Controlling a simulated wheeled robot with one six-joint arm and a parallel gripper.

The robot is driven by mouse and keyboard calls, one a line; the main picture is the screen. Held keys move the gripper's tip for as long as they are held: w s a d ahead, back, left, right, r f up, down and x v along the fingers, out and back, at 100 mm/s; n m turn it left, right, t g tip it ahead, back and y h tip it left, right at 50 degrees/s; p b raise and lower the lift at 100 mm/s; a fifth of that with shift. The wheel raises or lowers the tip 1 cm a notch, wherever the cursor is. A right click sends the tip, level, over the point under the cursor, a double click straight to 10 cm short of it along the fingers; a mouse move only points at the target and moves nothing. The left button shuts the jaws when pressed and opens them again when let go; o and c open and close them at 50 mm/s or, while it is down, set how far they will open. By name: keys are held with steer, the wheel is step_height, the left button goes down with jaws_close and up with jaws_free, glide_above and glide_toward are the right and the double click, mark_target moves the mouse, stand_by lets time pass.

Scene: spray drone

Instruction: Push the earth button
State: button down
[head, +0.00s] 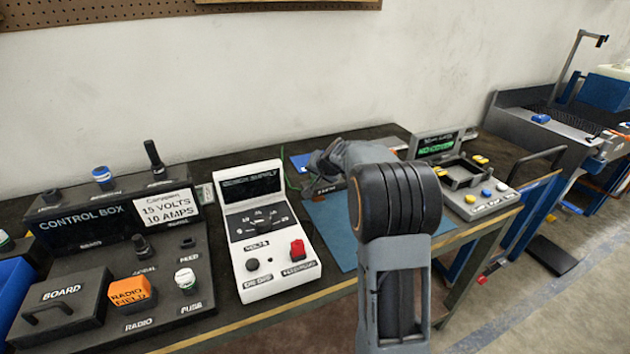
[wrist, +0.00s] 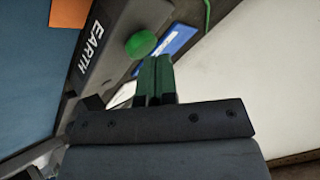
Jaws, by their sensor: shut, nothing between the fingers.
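The earth button (wrist: 140,44) is a round green knob in the wrist view. It sits at the edge of a dark grey panel (wrist: 100,70) lettered EARTH in white. My gripper (wrist: 157,58) has its two green fingers shut together with nothing between them. The fingertips are just below and right of the button in that view, very close; I cannot tell whether they touch it. In the head view my arm and wrist reach over the blue mat and hide most of the earth panel and the button.
A white bench supply (head: 262,235) stands left of my arm, and a black control box (head: 85,225) is further left. A grey unit with coloured buttons (head: 470,185) is at right. The blue mat (head: 332,225) has bare room. The wall is behind.

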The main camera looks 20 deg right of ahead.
stand_by(0.4)
steer(key=shift+r+p, duration=0.3)
steer(key=shift+r, duration=0.25)
steer(key=shift+r, duration=0.1)
step_height(320, 180, up, 6)
steer(key=p, duration=0.4)
stand_by(0.5)
